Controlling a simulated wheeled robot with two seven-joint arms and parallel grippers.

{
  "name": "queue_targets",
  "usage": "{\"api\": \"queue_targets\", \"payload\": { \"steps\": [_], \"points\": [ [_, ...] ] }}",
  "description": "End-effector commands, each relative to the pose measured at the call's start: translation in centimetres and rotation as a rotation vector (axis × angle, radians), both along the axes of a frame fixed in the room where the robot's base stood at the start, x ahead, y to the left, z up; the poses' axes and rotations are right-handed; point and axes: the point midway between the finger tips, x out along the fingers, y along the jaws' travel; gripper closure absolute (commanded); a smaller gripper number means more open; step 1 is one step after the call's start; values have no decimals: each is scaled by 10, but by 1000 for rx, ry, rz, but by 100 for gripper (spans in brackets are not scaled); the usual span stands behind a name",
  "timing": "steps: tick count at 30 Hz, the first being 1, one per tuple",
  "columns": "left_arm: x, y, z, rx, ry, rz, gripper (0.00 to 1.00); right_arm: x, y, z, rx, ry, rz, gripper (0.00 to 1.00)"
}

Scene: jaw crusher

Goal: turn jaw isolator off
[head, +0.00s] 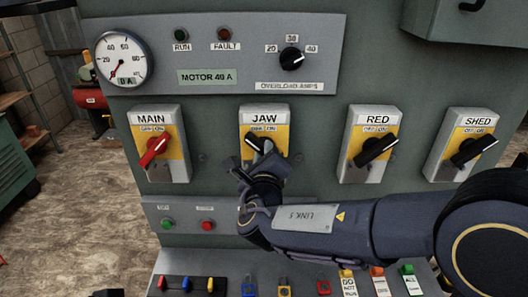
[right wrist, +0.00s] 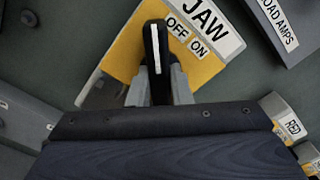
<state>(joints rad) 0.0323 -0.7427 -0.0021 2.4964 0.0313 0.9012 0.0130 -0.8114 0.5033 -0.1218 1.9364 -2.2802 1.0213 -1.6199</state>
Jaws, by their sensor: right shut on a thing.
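The JAW isolator (head: 279,113) is a grey and yellow box with OFF and ON labels, in the middle of the row of switches. Its black handle (right wrist: 155,45) has a white line and, in the right wrist view, points up and left of the plate's upright, toward the OFF side. My right gripper (head: 262,160) is shut on the handle, and its fingers (right wrist: 160,85) grip the handle's lower part in the wrist view. The fingers and wrist hide part of the isolator's lower half.
The MAIN isolator (head: 177,121) with a red handle stands left; the RED (head: 365,132) and SHED (head: 485,126) isolators stand right, their handles tilted up-right. Above is a panel with gauge (head: 122,58) and overload dial (head: 291,58). Padlocks and tags (head: 348,283) line the bottom.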

Motion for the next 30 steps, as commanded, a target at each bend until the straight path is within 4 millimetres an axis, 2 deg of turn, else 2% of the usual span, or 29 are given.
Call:
{"api": "queue_targets", "payload": {
  "steps": [1, 6, 16, 27, 30],
  "points": [
    [0, 0, 0, 0, 0, 0, 100, 0, 0, -1, -4, 1, 1, 80],
    [0, 0, 0, 0, 0, 0, 100, 0, 0, -1, -2, 1, 1, 60],
    [0, 0, -2, 0, 0, 0, 100, -4, 1, -1, 0, -1, 2, 60],
    [0, 0, -18, 0, 0, 0, 100, -62, 1, -1, 0, -1, 4, 60],
    [0, 0, -19, 0, 0, 0, 100, -73, 1, -1, -1, -1, 4, 60]
  ]
}}
